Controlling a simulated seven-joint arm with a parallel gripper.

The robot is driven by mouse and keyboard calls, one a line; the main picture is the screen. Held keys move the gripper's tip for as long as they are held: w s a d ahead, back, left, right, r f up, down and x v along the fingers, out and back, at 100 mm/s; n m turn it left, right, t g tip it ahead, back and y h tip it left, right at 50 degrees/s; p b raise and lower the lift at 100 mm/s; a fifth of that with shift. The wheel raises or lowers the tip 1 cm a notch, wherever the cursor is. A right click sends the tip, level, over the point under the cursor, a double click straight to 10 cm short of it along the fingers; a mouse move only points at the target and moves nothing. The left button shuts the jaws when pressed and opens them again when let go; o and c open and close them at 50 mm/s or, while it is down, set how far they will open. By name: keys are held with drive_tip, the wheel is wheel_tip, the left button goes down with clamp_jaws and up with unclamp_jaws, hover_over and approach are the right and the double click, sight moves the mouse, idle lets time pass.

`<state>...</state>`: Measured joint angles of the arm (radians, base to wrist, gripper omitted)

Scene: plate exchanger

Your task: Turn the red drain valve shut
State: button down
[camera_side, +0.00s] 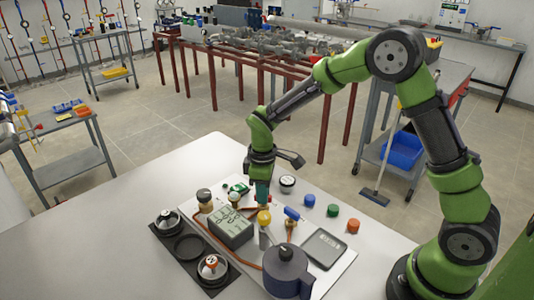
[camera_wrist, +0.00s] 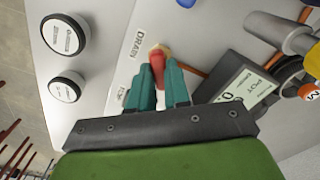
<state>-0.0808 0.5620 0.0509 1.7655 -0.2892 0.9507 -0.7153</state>
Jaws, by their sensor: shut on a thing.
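The red drain valve handle (camera_wrist: 157,68) shows in the wrist view beside the printed word DRAIN, on a brass-coloured stem at the pale panel. My gripper (camera_wrist: 161,80) has its two teal fingers on either side of the red handle, shut on it. The handle's lower part is hidden between the fingers. In the side view my gripper (camera_side: 262,195) points down at the panel (camera_side: 335,265), among the fittings. There the red handle is mostly hidden by the fingers and a yellow knob in front.
Close by stand the yellow knob (camera_side: 264,217), a blue-handled valve (camera_side: 292,213) and a box with a display (camera_side: 230,230). A grey-blue pot (camera_side: 287,268) is at the front. Two white-faced round pieces (camera_wrist: 65,36) lie left in the wrist view. Blue, green and red caps (camera_side: 353,226) sit right.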

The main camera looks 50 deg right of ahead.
drive_tip(key=m, duration=0.7)
drive_tip(key=shift+r, duration=0.1)
idle(0.6)
drive_tip(key=c, duration=1.1)
unclamp_jaws()
wheel_tip(320, 180, up, 17)
drive_tip(key=shift+f, duration=0.1)
